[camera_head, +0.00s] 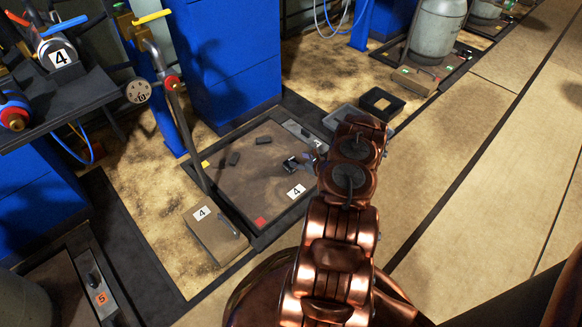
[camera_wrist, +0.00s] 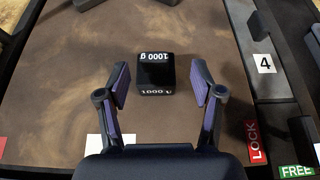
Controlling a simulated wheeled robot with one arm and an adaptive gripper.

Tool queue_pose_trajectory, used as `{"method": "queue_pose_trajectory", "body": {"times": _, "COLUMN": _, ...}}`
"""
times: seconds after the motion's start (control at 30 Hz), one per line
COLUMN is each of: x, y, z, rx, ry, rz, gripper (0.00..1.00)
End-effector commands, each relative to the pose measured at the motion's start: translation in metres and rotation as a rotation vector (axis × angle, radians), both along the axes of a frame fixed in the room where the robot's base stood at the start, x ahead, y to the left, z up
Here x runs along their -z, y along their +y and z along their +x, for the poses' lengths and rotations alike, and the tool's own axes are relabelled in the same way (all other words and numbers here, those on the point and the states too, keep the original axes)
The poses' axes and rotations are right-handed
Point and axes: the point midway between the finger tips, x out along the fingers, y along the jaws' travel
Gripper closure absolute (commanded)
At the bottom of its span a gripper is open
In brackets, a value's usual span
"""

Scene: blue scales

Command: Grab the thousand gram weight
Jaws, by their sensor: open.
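The thousand gram weight is a small black block (camera_wrist: 156,72) with white "1000 g" lettering, resting on the brown scale plate (camera_wrist: 60,75). In the wrist view it sits between and slightly beyond my gripper's (camera_wrist: 160,82) two spread fingers, with a gap on both sides. My gripper is open and empty. In the head view, a small dark block (camera_head: 290,165) lies on the scale plate (camera_head: 240,180) beside my gripper (camera_head: 308,163); the arm partly hides this area.
A red LOCK label (camera_wrist: 253,140) and a green FREE label (camera_wrist: 296,172) are at the right in the wrist view. A box marked 4 (camera_head: 215,238) and blue cabinets stand nearby.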

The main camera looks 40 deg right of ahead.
Motion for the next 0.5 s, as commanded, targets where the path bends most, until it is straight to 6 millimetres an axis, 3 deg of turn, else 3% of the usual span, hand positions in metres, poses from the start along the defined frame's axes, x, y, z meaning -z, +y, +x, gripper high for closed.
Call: {"method": "queue_pose_trajectory", "body": {"times": 0.5, "x": 0.022, "y": 0.006, "z": 0.039, "rx": -0.003, "ry": 0.000, "rz": -0.003, "gripper": 0.33}}
